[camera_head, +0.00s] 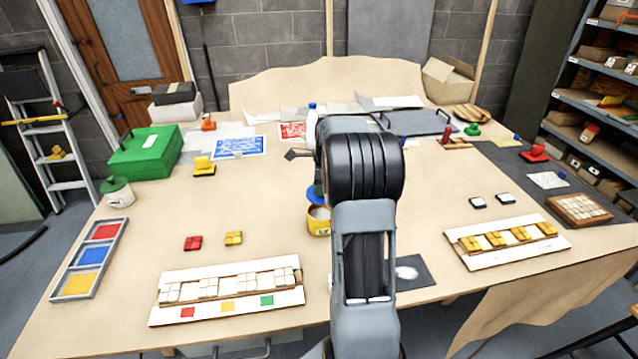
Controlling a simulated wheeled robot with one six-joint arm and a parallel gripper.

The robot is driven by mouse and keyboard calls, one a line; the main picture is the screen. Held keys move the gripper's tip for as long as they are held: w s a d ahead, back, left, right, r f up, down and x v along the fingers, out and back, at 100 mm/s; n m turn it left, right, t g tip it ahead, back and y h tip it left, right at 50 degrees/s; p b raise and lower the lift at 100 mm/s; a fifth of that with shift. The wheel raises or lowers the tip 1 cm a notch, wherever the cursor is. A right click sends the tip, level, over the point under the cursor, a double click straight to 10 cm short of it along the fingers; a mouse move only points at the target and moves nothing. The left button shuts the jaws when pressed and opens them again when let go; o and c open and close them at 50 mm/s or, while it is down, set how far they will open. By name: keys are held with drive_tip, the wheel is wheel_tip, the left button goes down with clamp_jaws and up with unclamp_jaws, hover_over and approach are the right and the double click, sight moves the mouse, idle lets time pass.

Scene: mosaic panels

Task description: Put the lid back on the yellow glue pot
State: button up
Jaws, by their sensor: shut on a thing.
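The yellow glue pot (319,228) stands on the table just left of my forearm, and its right side is hidden behind the arm. Its top looks open, with a pale inside showing. A blue lid (314,198) shows directly above the pot's far rim, apart from the pale opening at the front and partly hidden by my arm. My gripper (319,184) is mostly hidden behind my arm, above the pot. It is shut on the blue lid; the fingertips themselves are not clear.
A white bottle (311,122) stands behind my wrist. Tile panels (228,307) (507,257) lie in front.

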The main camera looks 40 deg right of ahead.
drive_tip(key=shift+f+b, duration=1.7)
drive_tip(key=shift+f, duration=0.4)
drive_tip(key=shift+f+b, duration=0.45)
drive_tip(key=shift+f, duration=0.4)
drive_tip(key=shift+a+p, duration=0.1)
drive_tip(key=shift+p, duration=0.25)
drive_tip(key=shift+f, duration=0.15)
idle(0.5)
drive_tip(key=o, duration=1.4)
drive_tip(key=shift+o, duration=0.2)
drive_tip(key=shift+r+p, duration=3)
drive_tip(key=shift+r, duration=0.55)
